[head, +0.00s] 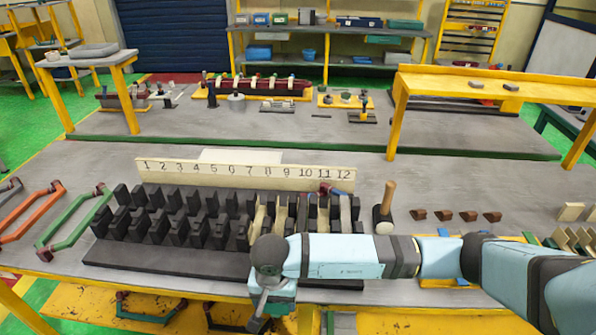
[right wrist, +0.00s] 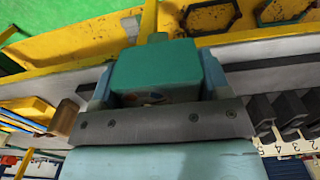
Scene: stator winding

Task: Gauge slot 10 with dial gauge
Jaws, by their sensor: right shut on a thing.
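The slotted stator block (head: 160,262) lies on the table with rows of black teeth. A cream number board (head: 245,170) marked 1 to 12 stands behind it. Cream strips stand in some slots towards the right, near number 10; my arm partly covers the front of that area. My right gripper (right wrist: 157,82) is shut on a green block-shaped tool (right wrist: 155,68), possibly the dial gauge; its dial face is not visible. In the head view this gripper (head: 268,305) hangs low at the table's front edge, in front of the block. My left gripper is out of view.
A wooden-handled mallet (head: 384,208) stands right of the block, with several brown pieces (head: 465,215) beyond it. Green (head: 75,225) and orange (head: 30,212) coil frames lie at left. A yellow-framed raised shelf (head: 490,85) stands at back right.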

